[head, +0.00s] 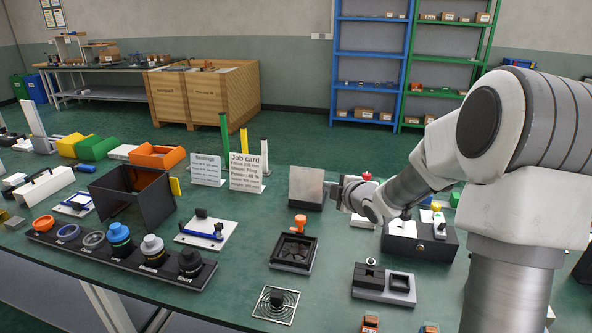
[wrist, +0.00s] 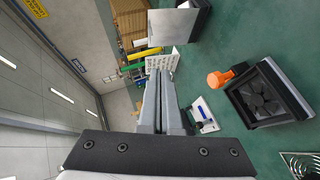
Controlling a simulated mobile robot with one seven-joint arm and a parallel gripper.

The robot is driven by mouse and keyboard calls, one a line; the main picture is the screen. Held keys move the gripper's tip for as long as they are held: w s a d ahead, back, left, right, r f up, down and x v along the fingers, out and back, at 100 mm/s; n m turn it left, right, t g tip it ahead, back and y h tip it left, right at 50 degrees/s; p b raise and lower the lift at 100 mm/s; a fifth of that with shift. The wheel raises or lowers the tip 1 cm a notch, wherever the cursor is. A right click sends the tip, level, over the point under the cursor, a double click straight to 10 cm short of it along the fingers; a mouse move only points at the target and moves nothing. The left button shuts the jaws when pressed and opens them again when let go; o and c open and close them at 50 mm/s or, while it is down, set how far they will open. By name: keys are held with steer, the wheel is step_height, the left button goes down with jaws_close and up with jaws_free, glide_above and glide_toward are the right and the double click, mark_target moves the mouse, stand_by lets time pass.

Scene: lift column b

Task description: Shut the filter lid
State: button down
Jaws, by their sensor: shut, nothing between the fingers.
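A grey metal plate (head: 306,184) stands upright on a dark base at the middle of the bench; it looks like a raised lid, but I cannot be sure that it is the filter lid. It also shows at the top of the wrist view (wrist: 180,22). A square black fan unit (head: 293,252) lies in front of it, with its grille uncovered; it also shows at the right of the wrist view (wrist: 262,97). My gripper (head: 332,190) is shut and empty, just right of the plate in the head view. Its fingers (wrist: 160,66) lie together; contact with the plate cannot be told.
An orange knob (head: 298,225) stands between plate and fan. Signs (head: 246,172) stand left of the plate.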

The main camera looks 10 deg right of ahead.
step_height(320, 180, down, 2)
steer(key=w+f+n+t+y, duration=0.1)
steer(key=w+n+t+y, duration=0.1)
steer(key=w+n+y, duration=0.1)
steer(key=b, duration=0.1)
glide_toward(302, 171)
steer(key=w+a, duration=0.2)
steer(key=a, duration=0.2)
steer(key=w, duration=0.1)
steer(key=w+d, duration=0.1)
steer(key=w, duration=0.1)
steer(key=shift+w+d+f, duration=0.2)
steer(key=shift+d+f, duration=0.1)
steer(key=shift+d, duration=0.1)
steer(key=shift+w, duration=0.1)
